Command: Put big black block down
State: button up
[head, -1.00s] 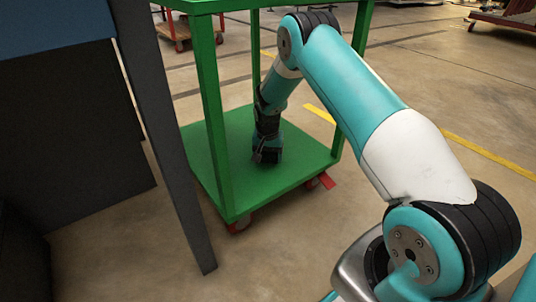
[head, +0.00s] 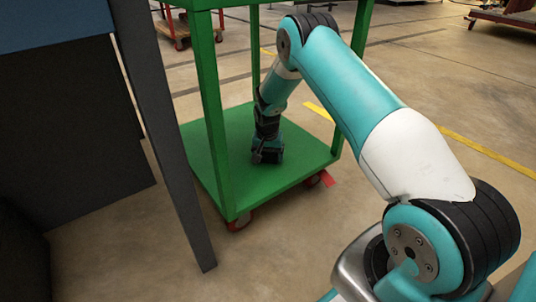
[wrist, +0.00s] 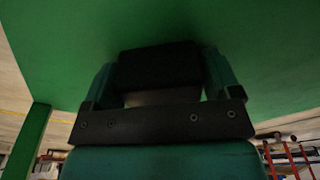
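The big black block (wrist: 160,66) is between the two teal fingers of my gripper (wrist: 160,80) in the wrist view. The fingers press close against its left and right sides. The green lower shelf of the cart (wrist: 60,70) fills the view just beyond the block. In the head view my gripper (head: 267,156) points down, low over the middle of the cart's lower shelf (head: 225,190). The block is too dark and small there to tell apart from the gripper, and I cannot tell whether it touches the shelf.
Green cart posts (head: 214,120) stand around the shelf, and my arm reaches in between them. A dark grey table leg (head: 168,150) stands close on the left. The shelf around my gripper is bare. Open floor with a yellow line (head: 480,150) lies to the right.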

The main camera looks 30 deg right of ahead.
jog(key=shift+o, duration=1.1)
jog(key=shift+r, duration=0.15)
